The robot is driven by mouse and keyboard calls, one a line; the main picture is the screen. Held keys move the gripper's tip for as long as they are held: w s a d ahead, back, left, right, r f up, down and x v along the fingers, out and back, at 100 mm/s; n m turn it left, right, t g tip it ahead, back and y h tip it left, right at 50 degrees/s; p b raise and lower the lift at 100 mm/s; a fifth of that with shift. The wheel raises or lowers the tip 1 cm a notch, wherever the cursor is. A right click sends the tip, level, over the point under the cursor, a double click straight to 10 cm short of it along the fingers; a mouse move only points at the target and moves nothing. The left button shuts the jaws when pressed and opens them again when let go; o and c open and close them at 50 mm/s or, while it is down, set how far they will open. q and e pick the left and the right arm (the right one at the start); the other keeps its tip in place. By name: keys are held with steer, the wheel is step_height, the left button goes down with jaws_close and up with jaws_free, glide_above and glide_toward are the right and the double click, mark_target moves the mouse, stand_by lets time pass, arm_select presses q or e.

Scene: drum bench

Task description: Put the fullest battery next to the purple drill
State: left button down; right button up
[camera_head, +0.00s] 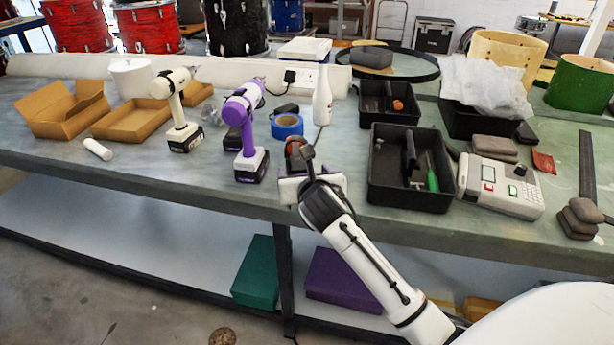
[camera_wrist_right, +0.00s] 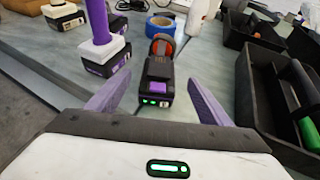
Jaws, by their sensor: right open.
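The purple drill (camera_head: 243,112) stands upright on its black base on the bench; its lower part also shows at the left of the right wrist view (camera_wrist_right: 98,30). A black battery (camera_wrist_right: 156,84) with a purple patch and lit green lights sits on the bench, right of the purple drill. My right gripper (camera_wrist_right: 156,80) is open, its purple fingers on either side of this battery and apart from it. In the head view my right gripper (camera_head: 300,168) hides most of this battery. Another dark battery-like block (camera_head: 232,138) is partly hidden behind the purple drill. My left gripper is not in view.
A cream drill (camera_head: 180,105) stands left of the purple drill. Blue tape (camera_head: 287,126) and a white bottle (camera_head: 322,98) stand behind my gripper; an orange-and-black round thing (camera_wrist_right: 162,46) is just behind the battery. A black divided tray (camera_head: 408,200) is close on the right.

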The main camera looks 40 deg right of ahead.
steer(key=v, duration=0.6)
steer(key=s+a+f+m+g+y, duration=0.1)
steer(key=s+a+f+m+y, duration=0.2)
steer(key=f, duration=0.4)
steer(key=s+a+f+m+y, duration=0.1)
steer(key=s+a+f+m, duration=0.25)
steer(key=f+m, duration=0.2)
steer(key=s+a+f+m+g+y, duration=0.1)
steer(key=s+a+f+m+y, duration=0.1)
steer(key=s+a+f+m, duration=0.3)
steer(key=s+a+f+m+g+y, duration=0.1)
steer(key=s+a+f+m+y, duration=0.1)
steer(key=s+a+f+m, duration=0.4)
steer(key=s+f+m, duration=0.5)
steer(key=s+m, duration=0.3)
steer(key=m, duration=0.1)
steer(key=shift+s+a+g+y, duration=0.3)
steer(key=shift+a, duration=0.05)
